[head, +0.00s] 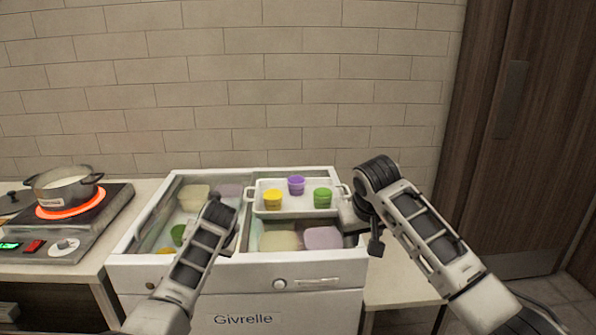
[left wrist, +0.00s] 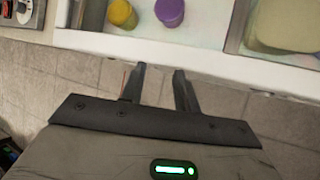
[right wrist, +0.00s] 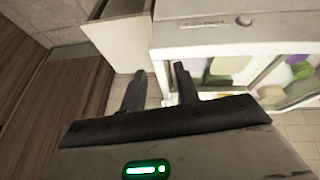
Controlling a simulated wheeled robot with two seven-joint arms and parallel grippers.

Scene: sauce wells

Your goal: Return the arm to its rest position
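My right arm is raised at the right of the head view, its right gripper (head: 376,243) hanging just off the right front corner of the white freezer (head: 320,283). In the right wrist view the right gripper (right wrist: 161,85) has its fingers apart with nothing between them. My left arm reaches up over the freezer's front left; its fingers are hidden in the head view. In the left wrist view the left gripper (left wrist: 160,85) has its fingers apart and empty, by the freezer's white rim (left wrist: 200,58).
A white tray (head: 295,213) holds yellow (head: 273,198), purple (head: 296,185) and green (head: 322,197) cups on the freezer. Tubs and cups lie in the open wells below. A pot (head: 64,188) sits on a glowing burner (head: 70,211) at left. A door stands at right.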

